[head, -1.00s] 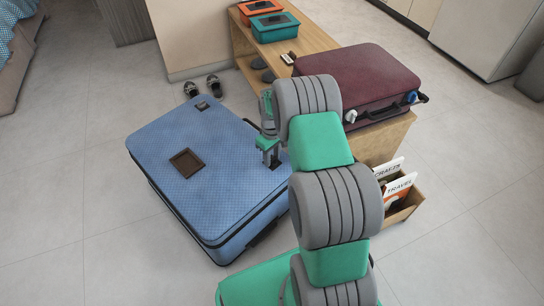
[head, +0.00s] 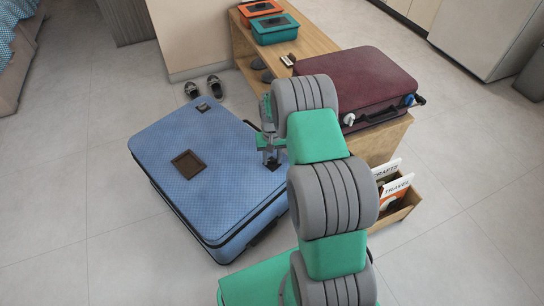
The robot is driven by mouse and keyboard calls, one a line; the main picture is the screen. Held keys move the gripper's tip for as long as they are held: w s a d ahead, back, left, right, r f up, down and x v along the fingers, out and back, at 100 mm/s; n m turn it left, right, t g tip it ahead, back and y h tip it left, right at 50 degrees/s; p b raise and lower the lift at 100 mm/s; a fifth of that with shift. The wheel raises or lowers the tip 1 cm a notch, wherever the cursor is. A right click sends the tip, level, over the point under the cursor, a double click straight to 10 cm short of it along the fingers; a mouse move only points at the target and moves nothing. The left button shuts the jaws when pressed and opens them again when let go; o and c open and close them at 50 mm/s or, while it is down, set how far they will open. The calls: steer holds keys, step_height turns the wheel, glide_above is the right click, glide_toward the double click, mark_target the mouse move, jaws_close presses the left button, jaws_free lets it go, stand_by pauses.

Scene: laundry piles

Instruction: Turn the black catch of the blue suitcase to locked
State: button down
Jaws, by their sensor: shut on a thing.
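The blue suitcase (head: 215,190) lies flat on the floor, left of my arm, with its lid down. A brown square patch (head: 187,164) and a small dark piece (head: 203,107) show on its top. My gripper (head: 271,160) is at the suitcase's right edge, pointing down, with its fingers close together on something small there. The black catch is not clear to see; my gripper and arm cover that part of the edge, so its position cannot be read.
A maroon suitcase (head: 362,85) lies on the wooden bench (head: 322,42) to the right. Orange (head: 262,11) and teal (head: 274,28) boxes sit on the bench's far end. A wooden box of folders (head: 404,208) stands right of my arm. Floor at left is clear.

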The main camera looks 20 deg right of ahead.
mark_target(272, 160)
steer(key=m+p, duration=0.1)
steer(key=m, duration=0.4)
steer(key=shift+m, duration=0.3)
steer(key=m, duration=0.4)
steer(key=shift+m+p, duration=0.35)
steer(key=shift+m, duration=0.05)
steer(key=c, duration=1)
jaws_free()
steer(key=shift+o, duration=0.2)
steer(key=shift+r, duration=0.1)
step_height(272, 160, up, 8)
steer(key=shift+f+p, duration=0.2)
steer(key=shift+p, duration=1)
